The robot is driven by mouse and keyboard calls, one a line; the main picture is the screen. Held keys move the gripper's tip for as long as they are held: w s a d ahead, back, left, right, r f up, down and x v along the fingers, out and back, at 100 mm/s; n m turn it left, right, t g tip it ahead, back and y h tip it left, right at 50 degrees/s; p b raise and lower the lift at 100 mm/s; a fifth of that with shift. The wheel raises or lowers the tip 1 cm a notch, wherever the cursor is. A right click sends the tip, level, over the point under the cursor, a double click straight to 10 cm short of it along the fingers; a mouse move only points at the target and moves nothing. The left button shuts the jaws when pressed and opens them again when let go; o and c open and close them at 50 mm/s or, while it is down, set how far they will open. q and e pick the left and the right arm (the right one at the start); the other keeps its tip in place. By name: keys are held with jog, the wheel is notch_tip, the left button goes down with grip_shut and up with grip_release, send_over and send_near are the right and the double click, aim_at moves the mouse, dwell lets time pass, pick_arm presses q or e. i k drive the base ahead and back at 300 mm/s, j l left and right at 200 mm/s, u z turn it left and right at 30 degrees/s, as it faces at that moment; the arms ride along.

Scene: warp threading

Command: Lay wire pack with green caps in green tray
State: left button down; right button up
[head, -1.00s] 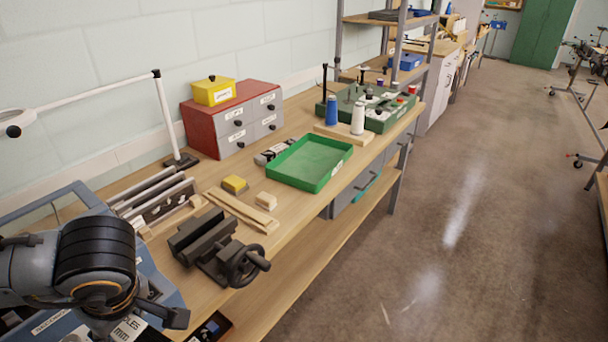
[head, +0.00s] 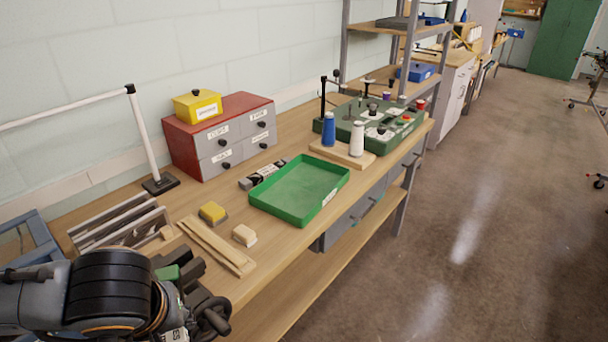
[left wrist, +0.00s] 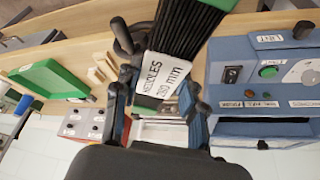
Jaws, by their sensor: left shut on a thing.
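The wire pack (left wrist: 183,40) is a bundle of dark rods with a white label reading NEEDLES 280 mm. A green cap (left wrist: 148,101) shows at its near end, and more green shows at the top edge of the left wrist view. My left gripper (left wrist: 160,97) is shut on the pack near the labelled end.
Wooden strips (head: 215,246), a yellow-topped block (head: 212,212) and a small wooden block (head: 244,235) lie before the tray. A red-and-grey drawer cabinet (head: 222,140) and spools on a board (head: 345,155) stand beyond.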

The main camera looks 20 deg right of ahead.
aim_at(307, 186)
jog(key=i+l, duration=0.2)
jog(key=l, duration=0.15)
jog(key=i+l+u, duration=0.1)
jog(key=i+l, duration=0.35)
jog(key=l, duration=0.25)
jog(key=i+l+u, duration=0.1)
jog(key=l, duration=0.25)
jog(key=i+l, duration=0.3)
jog(key=i+l+u, duration=0.1)
jog(key=l, duration=0.4)
jog(key=i+l, duration=0.3)
jog(key=i+l+u, duration=0.1)
jog(key=l, duration=0.35)
jog(key=i, duration=0.1)
